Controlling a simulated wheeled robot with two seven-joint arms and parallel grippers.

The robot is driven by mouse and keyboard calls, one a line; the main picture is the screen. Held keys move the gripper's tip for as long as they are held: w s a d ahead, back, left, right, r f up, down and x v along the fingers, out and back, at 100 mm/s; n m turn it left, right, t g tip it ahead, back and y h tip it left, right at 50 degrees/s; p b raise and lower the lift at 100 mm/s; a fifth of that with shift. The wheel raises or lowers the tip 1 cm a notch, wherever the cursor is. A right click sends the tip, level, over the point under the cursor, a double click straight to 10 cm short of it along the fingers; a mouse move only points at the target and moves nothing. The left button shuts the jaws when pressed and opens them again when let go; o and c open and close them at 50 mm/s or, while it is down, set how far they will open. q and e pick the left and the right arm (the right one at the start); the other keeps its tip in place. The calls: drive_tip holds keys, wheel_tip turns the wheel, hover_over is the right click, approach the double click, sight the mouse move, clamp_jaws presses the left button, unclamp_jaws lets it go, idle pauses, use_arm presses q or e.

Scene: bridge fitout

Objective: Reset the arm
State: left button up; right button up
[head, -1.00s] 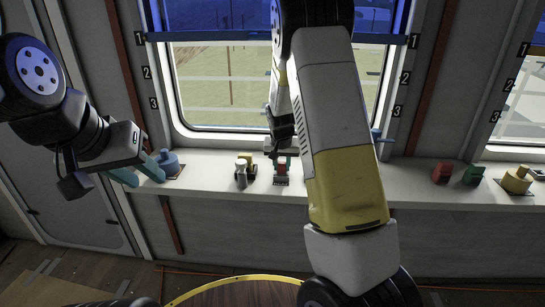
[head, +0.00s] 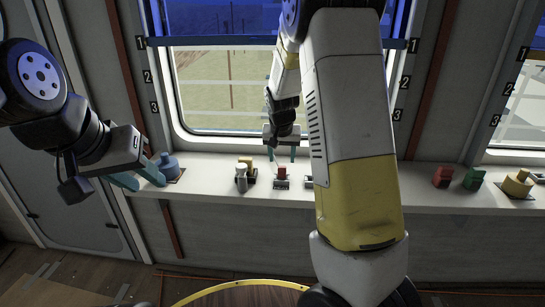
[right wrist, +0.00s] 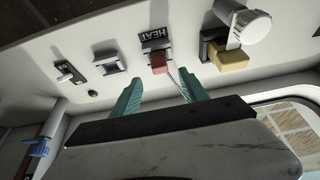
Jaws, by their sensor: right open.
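The right gripper (head: 282,153) is open and empty above the sill, its teal fingers pointing down over a small red switch (head: 281,171). In the right wrist view the right gripper's fingertips (right wrist: 161,86) are apart, with the red switch (right wrist: 159,64) beyond the gap, below a HEAT label (right wrist: 154,36). The fingers look clear of the switch. The left gripper (head: 138,178) hangs at the left with its teal fingers apart, close to a blue round knob (head: 168,164). Whether it touches the knob I cannot tell.
A silver cylinder with a yellow block (head: 245,165) stands left of the red switch. The window (head: 230,90) is behind. My right arm hides part of the sill.

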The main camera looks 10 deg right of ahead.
drive_tip(key=shift+s+r, duration=0.1)
drive_tip(key=shift+r, duration=0.05)
drive_tip(key=s+a+r+n+y, duration=0.1)
drive_tip(key=s+r, duration=0.4)
drive_tip(key=s, duration=0.5)
drive_tip(key=s+a+r+n+t+y, duration=0.1)
drive_tip(key=s+r, duration=0.5)
drive_tip(key=s, duration=0.4)
drive_tip(key=s+a+r+n+y, duration=0.1)
drive_tip(key=s+r, duration=0.4)
drive_tip(key=s, duration=0.5)
drive_tip(key=shift+s+a+r+n+t, duration=0.15)
drive_tip(key=shift+a+n+t, duration=0.25)
drive_tip(key=shift+a, duration=0.1)
